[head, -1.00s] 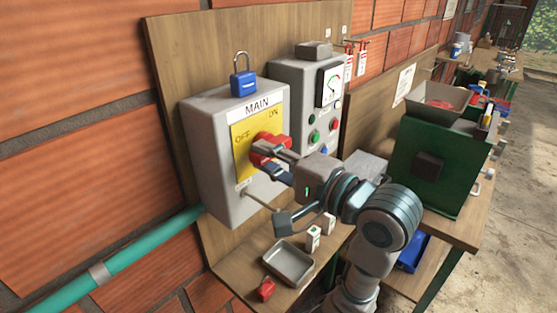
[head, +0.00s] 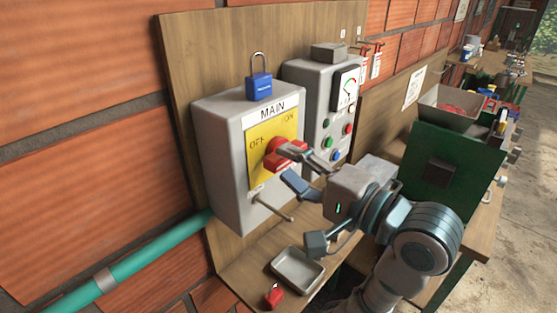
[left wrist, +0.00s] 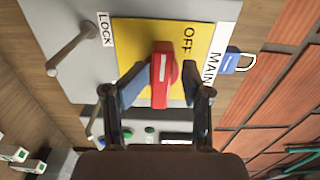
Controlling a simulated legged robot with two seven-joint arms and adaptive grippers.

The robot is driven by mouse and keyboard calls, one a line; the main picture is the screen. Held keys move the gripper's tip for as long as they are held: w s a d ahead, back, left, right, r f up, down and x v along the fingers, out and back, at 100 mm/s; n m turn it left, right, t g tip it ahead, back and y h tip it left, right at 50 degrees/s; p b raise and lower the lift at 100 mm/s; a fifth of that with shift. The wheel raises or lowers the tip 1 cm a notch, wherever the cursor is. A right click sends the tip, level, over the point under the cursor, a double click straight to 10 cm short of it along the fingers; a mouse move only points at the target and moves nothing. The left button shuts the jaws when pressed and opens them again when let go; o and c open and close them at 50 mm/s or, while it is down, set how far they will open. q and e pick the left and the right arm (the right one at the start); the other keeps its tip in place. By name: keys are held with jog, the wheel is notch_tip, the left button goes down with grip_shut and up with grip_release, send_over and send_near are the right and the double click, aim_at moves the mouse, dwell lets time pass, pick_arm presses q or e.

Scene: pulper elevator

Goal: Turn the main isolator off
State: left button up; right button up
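The main isolator is a grey box (head: 222,160) with a yellow plate (head: 259,170) marked OFF at upper left and ON at upper right. Its red handle (head: 280,152) points roughly to the right, level, not at the OFF mark. In the left wrist view the handle (left wrist: 162,76) stands between my two fingertips, with a narrow gap visible on the OFF side. My left gripper (head: 303,170) is open in front of the handle; it also shows in the left wrist view (left wrist: 160,88). Whether the other finger touches is unclear. My right gripper is out of view.
A blue padlock (head: 259,86) stands on the box. A metal rod (head: 272,207) sticks out below the plate. A grey tray (head: 298,270) and red padlock (head: 274,295) lie on the shelf below. A button panel (head: 318,108) and green machine (head: 450,170) are to the right.

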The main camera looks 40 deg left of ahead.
pick_arm(q)
jog(key=d, duration=0.8)
jog(key=shift+s+f, duration=0.15)
jog(key=shift+s, duration=0.1)
jog(key=shift+d, duration=0.2)
